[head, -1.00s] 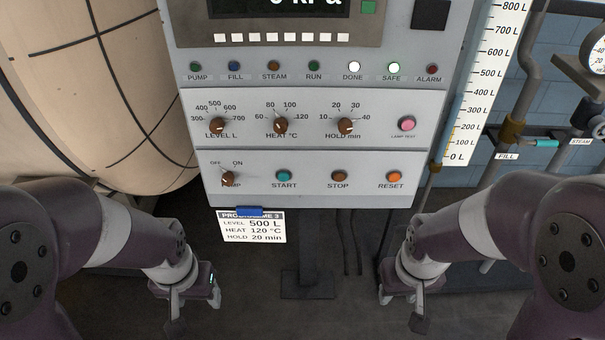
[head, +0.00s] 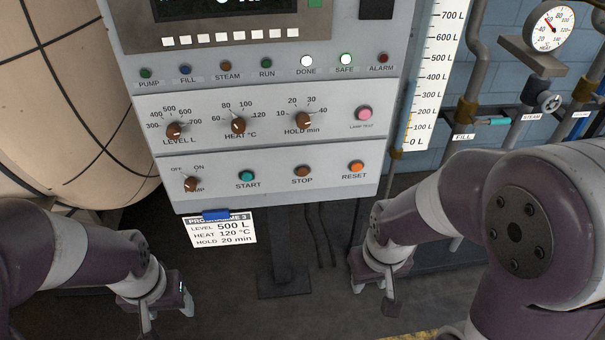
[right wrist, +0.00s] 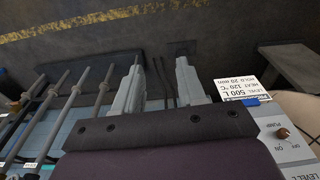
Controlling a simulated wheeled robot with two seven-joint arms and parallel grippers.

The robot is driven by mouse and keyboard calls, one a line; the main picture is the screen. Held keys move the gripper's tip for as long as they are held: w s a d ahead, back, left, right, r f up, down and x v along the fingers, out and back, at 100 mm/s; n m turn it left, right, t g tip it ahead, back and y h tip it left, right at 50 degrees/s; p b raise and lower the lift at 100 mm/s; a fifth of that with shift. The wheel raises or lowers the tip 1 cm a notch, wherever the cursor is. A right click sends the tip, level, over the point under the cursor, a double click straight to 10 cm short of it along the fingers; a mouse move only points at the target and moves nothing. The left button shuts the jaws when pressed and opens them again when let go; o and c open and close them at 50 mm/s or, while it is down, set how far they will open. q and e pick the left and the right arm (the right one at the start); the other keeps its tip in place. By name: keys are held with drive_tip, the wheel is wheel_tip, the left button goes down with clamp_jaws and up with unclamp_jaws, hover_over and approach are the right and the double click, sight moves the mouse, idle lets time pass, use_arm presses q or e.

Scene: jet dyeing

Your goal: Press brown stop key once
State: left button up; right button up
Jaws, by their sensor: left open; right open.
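The brown stop key (head: 302,171) is a small round button in the lower row of the grey control panel (head: 270,195), between the teal start key (head: 246,176) and the orange reset key (head: 357,167). My right gripper (head: 373,290) is open and empty, below and to the right of the stop key, apart from the panel. Its two spread fingers also show in the right wrist view (right wrist: 160,75), where the stop key is not visible. My left gripper (head: 166,312) is open and empty, low at the left, below the programme card.
Brown knobs for level (head: 174,131), heat (head: 238,125), hold (head: 303,120) and pump (head: 191,184) sit near the keys. The done (head: 307,61) and safe (head: 346,59) lamps glow white. A programme card (head: 220,230) hangs under the panel. Pipes and a gauge (head: 549,25) stand at right.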

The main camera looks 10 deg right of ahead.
clamp_jaws()
idle(1.5)
